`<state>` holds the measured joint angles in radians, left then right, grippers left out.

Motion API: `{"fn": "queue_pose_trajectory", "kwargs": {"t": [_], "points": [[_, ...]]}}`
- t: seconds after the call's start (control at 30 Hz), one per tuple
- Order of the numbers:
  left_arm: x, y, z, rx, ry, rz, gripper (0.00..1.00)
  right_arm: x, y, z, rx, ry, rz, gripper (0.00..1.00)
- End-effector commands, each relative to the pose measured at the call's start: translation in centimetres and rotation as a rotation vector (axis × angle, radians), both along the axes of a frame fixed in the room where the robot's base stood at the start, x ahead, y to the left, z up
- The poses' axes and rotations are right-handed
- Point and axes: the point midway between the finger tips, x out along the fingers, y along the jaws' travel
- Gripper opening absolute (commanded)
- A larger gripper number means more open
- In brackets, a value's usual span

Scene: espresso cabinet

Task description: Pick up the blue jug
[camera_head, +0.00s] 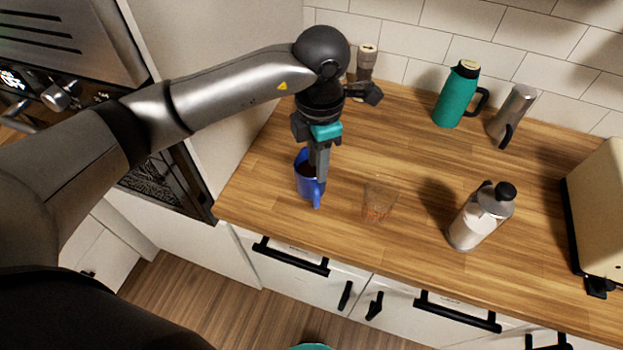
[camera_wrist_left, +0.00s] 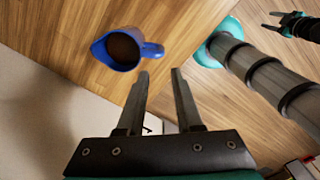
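The blue jug (camera_head: 305,183) stands upright near the left front edge of the wooden counter, with dark contents. In the left wrist view the jug (camera_wrist_left: 122,48) is at upper left, its handle pointing right, towards the space just beyond my fingertips. My left gripper (camera_head: 319,172) points down over the jug's right side and partly hides it in the head view. In the wrist view its two fingers (camera_wrist_left: 160,75) are apart with nothing between them. My right gripper (camera_wrist_left: 286,20) shows small at the wrist view's upper right; its fingers look spread and empty.
A clear glass (camera_head: 378,203) stands just right of the jug. A bottle (camera_head: 478,218), teal flask (camera_head: 457,98), silver pitcher (camera_head: 512,112) and mill (camera_head: 366,62) stand farther off. A cream appliance (camera_head: 602,210) is at right, a tall oven unit at left.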

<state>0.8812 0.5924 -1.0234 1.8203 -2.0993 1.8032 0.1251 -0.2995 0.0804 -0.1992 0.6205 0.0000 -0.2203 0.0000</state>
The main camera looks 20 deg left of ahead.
Motion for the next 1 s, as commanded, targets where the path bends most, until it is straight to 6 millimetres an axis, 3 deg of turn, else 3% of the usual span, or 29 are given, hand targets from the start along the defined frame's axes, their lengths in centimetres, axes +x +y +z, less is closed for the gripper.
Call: {"fn": "queue_pose_trajectory", "kwargs": {"t": [0.1, 0.3, 0.57, 0.83, 1.0], "points": [[-0.2, -0.1, -2.8, -0.003, 0.008, 0.0, 0.35, 0.0, 0.0, 0.3, 0.0, 0.0, 0.0, 0.5], [-0.1, -0.1, -6.6, -0.005, 0.004, -0.001, 0.35, 0.0, 0.0, 0.4, 0.0, 0.001, 0.0, 0.5], [-0.1, -0.2, -8.5, -0.005, 0.002, -0.003, 0.35, 0.0, 0.0, 0.6, 0.0, 0.001, 0.0, 0.5], [-0.2, -0.1, -12.2, -0.006, 0.004, -0.001, 0.35, 0.0, 0.0, 1.1, 0.001, 0.001, 0.0, 0.5], [-0.2, -0.1, -13.2, -0.007, 0.002, -0.003, 0.35, -0.1, 0.1, 1.0, 0.001, 0.001, 0.0, 0.5]]}}
